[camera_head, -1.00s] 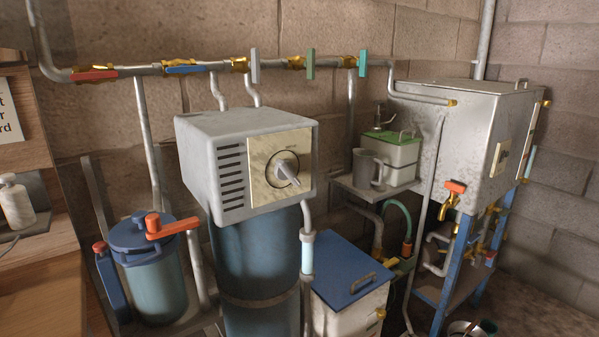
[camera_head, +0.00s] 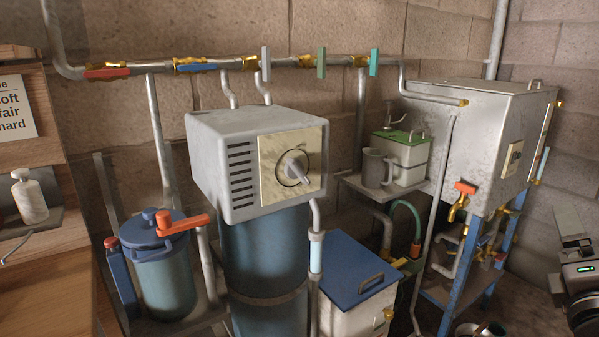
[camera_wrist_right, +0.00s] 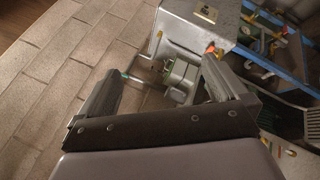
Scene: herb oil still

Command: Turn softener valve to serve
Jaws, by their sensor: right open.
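The softener is a blue cylinder (camera_head: 262,250) topped by a grey box head (camera_head: 220,165). A cream plate on its front carries the valve knob (camera_head: 295,170), a light grey pointer handle inside a dark ring. The handle is tilted, one end toward the lower right. My right gripper (camera_wrist_right: 160,88) is open and empty in the right wrist view, well apart from the valve. In the head view only part of my right arm shows at the right edge. My left gripper is not in view.
Pipes with red, blue and green valve handles (camera_head: 320,62) run along the block wall. A blue canister (camera_head: 163,270) with a red lever stands left of the softener. A blue-lidded box (camera_head: 355,268) stands right of it. A metal tank (camera_head: 465,140) on a blue frame is further right.

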